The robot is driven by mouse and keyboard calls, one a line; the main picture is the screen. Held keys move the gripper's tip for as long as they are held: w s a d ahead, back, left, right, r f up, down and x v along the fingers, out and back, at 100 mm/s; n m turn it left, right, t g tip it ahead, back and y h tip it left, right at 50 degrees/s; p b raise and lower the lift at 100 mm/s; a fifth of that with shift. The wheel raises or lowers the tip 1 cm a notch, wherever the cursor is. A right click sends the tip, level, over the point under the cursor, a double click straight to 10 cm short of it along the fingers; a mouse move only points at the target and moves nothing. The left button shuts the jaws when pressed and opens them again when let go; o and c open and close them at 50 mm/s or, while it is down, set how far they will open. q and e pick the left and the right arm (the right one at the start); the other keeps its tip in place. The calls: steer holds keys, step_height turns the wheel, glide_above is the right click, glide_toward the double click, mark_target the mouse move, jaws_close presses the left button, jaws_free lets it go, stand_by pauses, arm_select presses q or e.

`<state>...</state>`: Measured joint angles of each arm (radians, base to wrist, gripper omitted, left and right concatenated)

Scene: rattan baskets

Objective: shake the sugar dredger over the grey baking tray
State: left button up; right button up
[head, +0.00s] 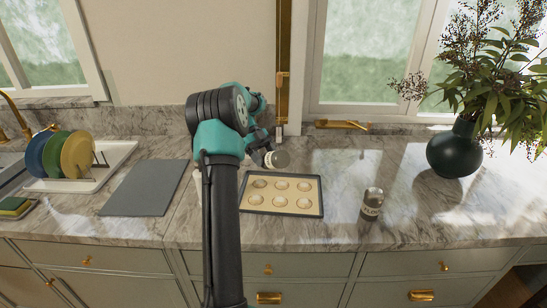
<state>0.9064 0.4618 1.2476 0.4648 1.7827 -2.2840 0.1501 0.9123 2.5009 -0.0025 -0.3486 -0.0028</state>
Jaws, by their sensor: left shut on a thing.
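The grey baking tray (282,214) lies flat on the marble counter, with several round pale cookies on a beige liner. My left gripper (263,150) is above the tray's back edge, shut on the sugar dredger (279,158). The dredger is a small pale shaker with a grey round top. It is tilted well over, its top facing right and toward the camera. The fingers and arm hide part of its body. Whether sugar falls from it cannot be told. My right gripper is not in view.
A labelled metal-topped shaker (372,204) stands right of the tray. A dark green vase (454,152) with foliage is at the right. A grey board (146,188) and a rack with coloured plates (78,156) are at the left. Counter between tray and vase is mostly clear.

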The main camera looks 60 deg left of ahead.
arm_select(q)
steer(key=s+a, duration=0.1)
steer(key=s, duration=0.1)
steer(key=s+a, duration=0.1)
steer(key=s, duration=0.1)
steer(key=shift+a, duration=0.3)
steer(key=shift+r, duration=2.5)
